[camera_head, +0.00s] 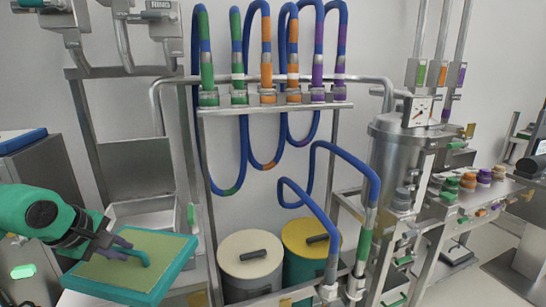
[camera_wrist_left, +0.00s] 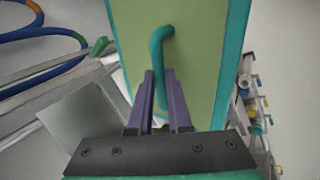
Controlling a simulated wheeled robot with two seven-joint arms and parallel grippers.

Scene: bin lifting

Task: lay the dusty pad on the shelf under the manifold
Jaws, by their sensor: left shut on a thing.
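The dusty pad (camera_head: 105,272) is a flat olive-green panel with a teal rim and a teal bar handle, at the lower left of the head view. My left gripper (camera_head: 128,249) is shut on the handle, and the pad is tilted in the picture. In the left wrist view the purple fingers (camera_wrist_left: 160,98) lie on both sides of the handle's lower part, with the pad (camera_wrist_left: 200,60) beyond them. The manifold (camera_head: 275,107) is a rail with coloured hose ends on a metal frame at the centre. The shelf under it is largely hidden by bins. My right gripper is out of view.
A white-lidded bin (camera_head: 235,267) and a yellow-lidded bin (camera_head: 297,238) stand below the manifold. Blue hoses (camera_head: 345,157) loop in front. A steel tank (camera_head: 395,150) stands right of them. A steel sink (camera_head: 142,212) is behind the pad. A grey cabinet (camera_head: 38,170) is at left.

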